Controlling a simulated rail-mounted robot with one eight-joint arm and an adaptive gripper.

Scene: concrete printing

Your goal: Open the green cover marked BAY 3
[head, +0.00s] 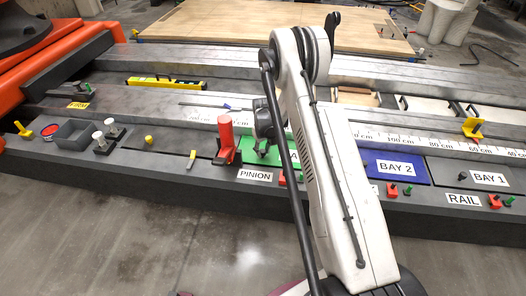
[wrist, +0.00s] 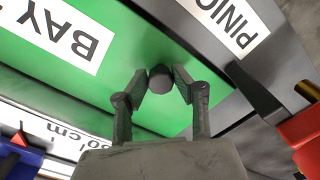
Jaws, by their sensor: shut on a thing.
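The green cover (head: 250,156) lies in the grey bench, mostly hidden by my arm in the head view; it looks flat there. In the wrist view the green cover (wrist: 45,75) fills the upper left, with a white label (wrist: 67,35) reading BAY; the number is cut off. A dark round knob (wrist: 160,86) stands on the cover near its edge. My gripper (wrist: 159,84) is shut on the knob, with one finger on each side of it. In the head view my gripper (head: 262,148) is small and dark over the cover.
A red block-like handle (head: 225,141) stands just left of the green cover, beside the PINION label (head: 255,175). The blue BAY 2 cover (head: 396,167) and grey BAY 1 cover (head: 470,176) are to the right. A white scale (head: 400,139) runs behind.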

